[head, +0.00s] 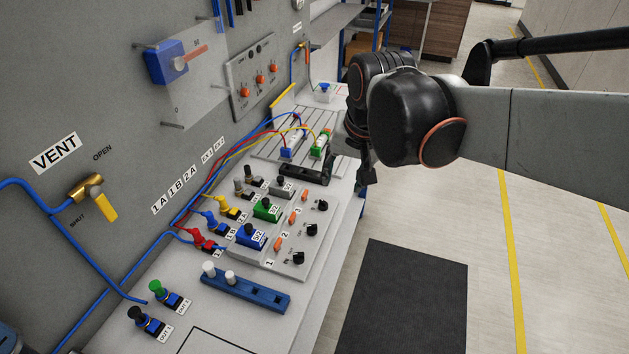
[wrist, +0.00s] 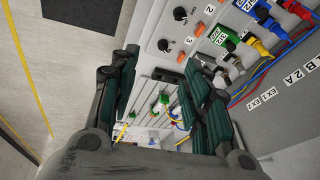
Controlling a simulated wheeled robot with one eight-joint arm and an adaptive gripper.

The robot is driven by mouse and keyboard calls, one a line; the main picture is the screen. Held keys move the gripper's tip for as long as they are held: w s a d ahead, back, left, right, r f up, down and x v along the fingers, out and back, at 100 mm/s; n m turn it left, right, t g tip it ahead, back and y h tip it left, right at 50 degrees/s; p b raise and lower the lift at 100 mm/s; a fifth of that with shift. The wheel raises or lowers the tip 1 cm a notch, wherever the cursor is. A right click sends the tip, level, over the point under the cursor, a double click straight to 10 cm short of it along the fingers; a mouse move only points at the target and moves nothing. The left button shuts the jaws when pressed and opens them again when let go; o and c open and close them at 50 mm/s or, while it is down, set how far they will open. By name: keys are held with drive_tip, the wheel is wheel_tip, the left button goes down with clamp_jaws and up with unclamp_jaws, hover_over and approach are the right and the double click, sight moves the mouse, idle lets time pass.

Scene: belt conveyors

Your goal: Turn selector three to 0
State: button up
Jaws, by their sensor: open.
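Selector three is the black knob (wrist: 164,45) beside the label 3 on the light panel in the wrist view. It also shows in the head view (head: 322,205) as the farthest of the three knobs along the panel's right edge. Its pointer setting is too small to read surely. My gripper (wrist: 161,72) is open and empty, its two green-padded fingers spread wide. In the head view my gripper (head: 363,178) hangs past the panel's far right end, partly hidden by my arm. It appears apart from the knob.
Selector two (head: 311,229) and selector one (head: 298,257) sit nearer on the same panel. Orange indicators (head: 292,220) and colored valves line it. A black bar (head: 305,173) and a slotted plate (head: 265,146) lie beyond. Open floor (head: 450,225) is at right.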

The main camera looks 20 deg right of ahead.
sight(324, 202)
drive_tip(key=w+f+m+g+p, duration=0.1)
drive_tip(key=w+f+m+g, duration=0.15)
drive_tip(key=w, duration=0.35)
drive_tip(key=w+f+m+g, duration=0.1)
drive_tip(key=w+f+m, duration=0.25)
drive_tip(key=w, duration=0.25)
drive_tip(key=f+b, duration=0.1)
drive_tip(key=f, duration=0.4)
drive_tip(key=f+b, duration=0.2)
drive_tip(key=f, duration=0.2)
drive_tip(key=f+b, duration=0.1)
drive_tip(key=f, duration=0.4)
drive_tip(key=shift+w+f+b, duration=0.3)
clamp_jaws()
